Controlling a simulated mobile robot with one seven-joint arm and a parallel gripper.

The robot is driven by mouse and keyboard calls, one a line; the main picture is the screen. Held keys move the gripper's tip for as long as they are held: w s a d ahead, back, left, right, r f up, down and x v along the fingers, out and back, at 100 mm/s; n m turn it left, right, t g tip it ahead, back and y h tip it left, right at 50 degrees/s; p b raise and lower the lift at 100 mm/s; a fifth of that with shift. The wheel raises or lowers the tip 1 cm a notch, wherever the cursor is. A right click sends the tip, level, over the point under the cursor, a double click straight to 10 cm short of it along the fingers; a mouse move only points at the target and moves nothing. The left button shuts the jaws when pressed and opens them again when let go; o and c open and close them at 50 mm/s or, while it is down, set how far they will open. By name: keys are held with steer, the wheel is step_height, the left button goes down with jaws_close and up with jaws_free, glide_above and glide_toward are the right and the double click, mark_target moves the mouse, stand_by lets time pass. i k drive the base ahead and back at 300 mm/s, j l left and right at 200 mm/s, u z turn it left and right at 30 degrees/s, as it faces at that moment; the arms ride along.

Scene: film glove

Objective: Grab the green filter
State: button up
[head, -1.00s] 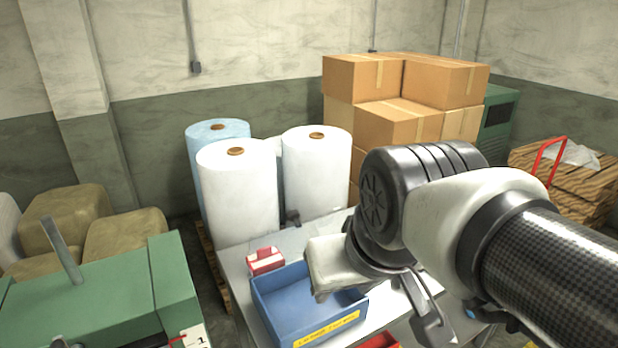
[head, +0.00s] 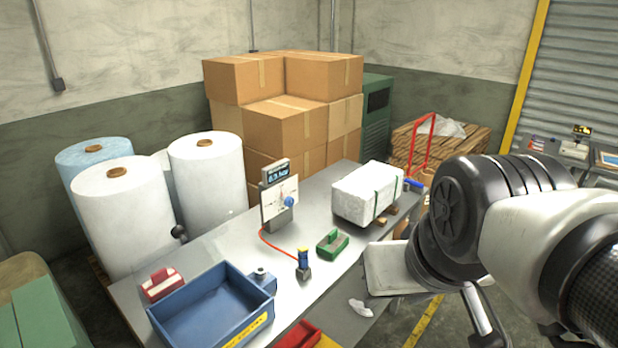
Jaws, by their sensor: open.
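A small green block with a raised top, which I take for the green filter (head: 332,244), lies on the grey table (head: 215,246) in the head view.
A blue bin (head: 212,308), a red-and-white block (head: 161,284) and a small blue-and-yellow fitting (head: 303,264) are on the table's left and middle. A white wrapped block (head: 367,194) stands behind the green one. White rolls (head: 120,215) and cardboard boxes (head: 285,125) stand behind.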

mark_target(330, 246)
steer(key=i+l+u, duration=0.1)
steer(key=u, duration=0.6)
steer(key=i+l+u, duration=0.15)
steer(key=l+u, duration=0.2)
steer(key=l, duration=0.15)
steer(key=l+u, duration=0.3)
steer(key=l, duration=0.25)
steer(key=i+l+u, duration=0.1)
steer(key=l, duration=1.45)
steer(key=i+u, duration=0.05)
